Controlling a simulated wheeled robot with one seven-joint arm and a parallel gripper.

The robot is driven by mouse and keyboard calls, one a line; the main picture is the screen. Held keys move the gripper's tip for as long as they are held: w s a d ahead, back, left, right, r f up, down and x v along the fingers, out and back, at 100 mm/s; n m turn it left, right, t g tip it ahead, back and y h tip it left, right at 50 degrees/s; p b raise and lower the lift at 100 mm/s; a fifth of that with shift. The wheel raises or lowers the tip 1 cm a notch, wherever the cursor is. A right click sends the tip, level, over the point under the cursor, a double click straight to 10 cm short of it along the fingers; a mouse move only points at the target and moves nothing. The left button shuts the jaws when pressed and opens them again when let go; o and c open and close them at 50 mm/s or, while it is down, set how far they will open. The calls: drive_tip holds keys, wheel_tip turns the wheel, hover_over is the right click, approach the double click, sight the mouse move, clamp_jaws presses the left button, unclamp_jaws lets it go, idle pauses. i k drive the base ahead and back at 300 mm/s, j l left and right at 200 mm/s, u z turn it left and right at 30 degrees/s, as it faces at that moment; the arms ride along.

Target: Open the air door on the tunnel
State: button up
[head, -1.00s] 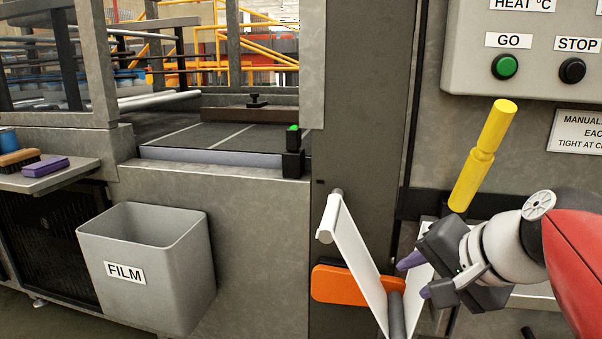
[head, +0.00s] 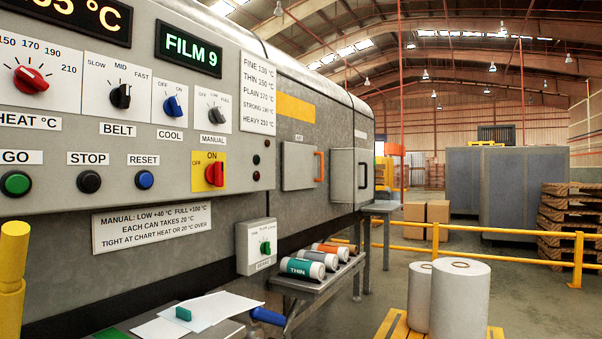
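The air door (head: 297,166) is a small grey panel on the tunnel's side (head: 262,110), right of the control panel, under a small label that seems to read AIR. It looks shut, lying against the wall. An upright orange handle (head: 319,166) is at its right edge. Further right, a second grey door or box (head: 347,176) has a dark handle. My gripper is not in view now, so its state is hidden.
The control panel (head: 75,105) with knobs and buttons fills the left. Below the doors, a shelf (head: 300,284) holds several film rolls. White rolls (head: 459,300) stand on a yellow pallet at front right. A yellow rail (head: 500,260) crosses the floor behind.

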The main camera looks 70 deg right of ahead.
sight(299, 161)
drive_tip(key=z, duration=2.35)
drive_tip(key=i+l+u, duration=0.2)
drive_tip(key=i+l, duration=0.5)
drive_tip(key=i+l+u, duration=0.2)
drive_tip(key=i+l, duration=0.45)
drive_tip(key=l, duration=0.15)
